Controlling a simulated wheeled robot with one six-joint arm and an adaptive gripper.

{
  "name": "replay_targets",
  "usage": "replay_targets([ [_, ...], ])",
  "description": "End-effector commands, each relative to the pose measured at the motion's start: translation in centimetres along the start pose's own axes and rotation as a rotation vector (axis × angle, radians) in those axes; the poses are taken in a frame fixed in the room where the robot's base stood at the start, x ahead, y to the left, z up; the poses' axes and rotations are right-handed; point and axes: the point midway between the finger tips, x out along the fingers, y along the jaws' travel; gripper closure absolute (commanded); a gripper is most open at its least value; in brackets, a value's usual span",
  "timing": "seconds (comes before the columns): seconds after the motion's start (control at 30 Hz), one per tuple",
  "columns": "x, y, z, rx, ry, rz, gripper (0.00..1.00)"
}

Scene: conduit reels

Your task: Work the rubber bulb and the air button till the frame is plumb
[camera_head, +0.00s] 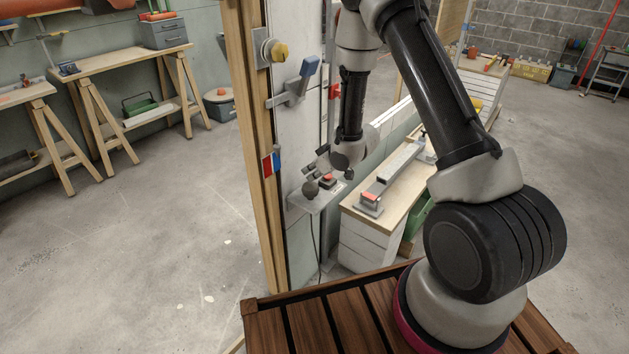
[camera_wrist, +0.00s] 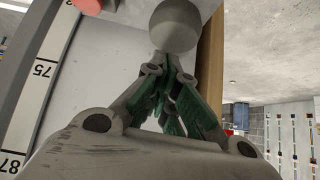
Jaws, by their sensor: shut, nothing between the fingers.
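The rubber bulb is a dark grey ball (camera_head: 310,189) on a small pale shelf beside the white panel; in the wrist view the grey bulb (camera_wrist: 175,26) is at the top centre. The red air button (camera_head: 328,180) sits right of the bulb on the same shelf; its red edge also shows at the top left of the wrist view (camera_wrist: 90,4). My gripper (camera_head: 316,168) is shut and empty just above the bulb; in the wrist view its fingertips (camera_wrist: 166,68) point at the bulb. I cannot tell whether they touch it. The wooden frame post (camera_head: 262,150) stands left of the panel.
A blue-handled clamp (camera_head: 295,87) and a yellow knob (camera_head: 279,51) stick out from the panel and post above. A bench (camera_head: 400,178) with a long grey bar stands close on the right. A numbered scale (camera_wrist: 43,75) shows in the wrist view. The floor at left is clear.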

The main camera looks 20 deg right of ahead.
Motion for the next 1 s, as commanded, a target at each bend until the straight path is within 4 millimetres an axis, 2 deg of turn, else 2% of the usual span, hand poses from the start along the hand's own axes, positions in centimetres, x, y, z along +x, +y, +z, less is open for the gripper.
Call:
replay_targets([
  [0.03, -0.6, -0.3, -1.4, -0.006, 0.005, 0.001, 1.0],
  [0.3, -6.9, -0.1, -1.1, -0.001, 0.004, 0.003, 1.0],
  [0.5, -9.7, -0.1, -1.0, -0.001, 0.003, 0.001, 1.0],
  [0.67, -10.4, -0.2, -1.0, -0.001, 0.002, 0.001, 1.0],
  [1.0, -10.4, -0.2, -1.0, -0.001, 0.002, 0.0, 1.0],
])
